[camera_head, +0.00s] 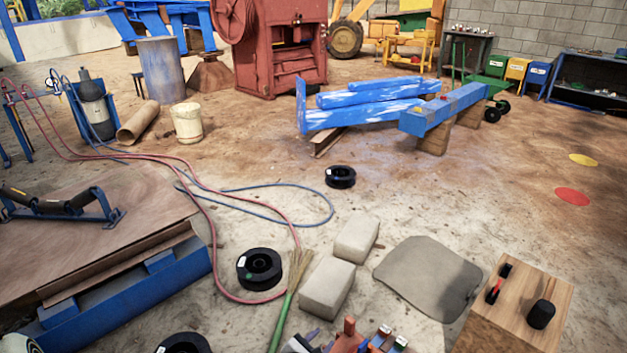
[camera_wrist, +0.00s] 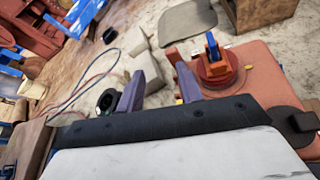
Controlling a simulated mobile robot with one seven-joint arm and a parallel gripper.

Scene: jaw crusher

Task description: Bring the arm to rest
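My gripper (camera_wrist: 165,72) shows in the wrist view as purple-grey fingers with a gap between them. It is open, and I see nothing held in the gap. The fingers point out over the concrete floor, with pale blocks (camera_wrist: 140,62) beyond them. In the head view only small parts at the bottom edge may belong to my arm or gripper; its full pose is hidden there.
In the wrist view, a round red device with a blue top (camera_wrist: 215,62) stands close right of the fingers. The head view shows pale blocks (camera_head: 327,287), a wooden box (camera_head: 530,290), black spools (camera_head: 259,269) and hoses. Open floor lies right of centre.

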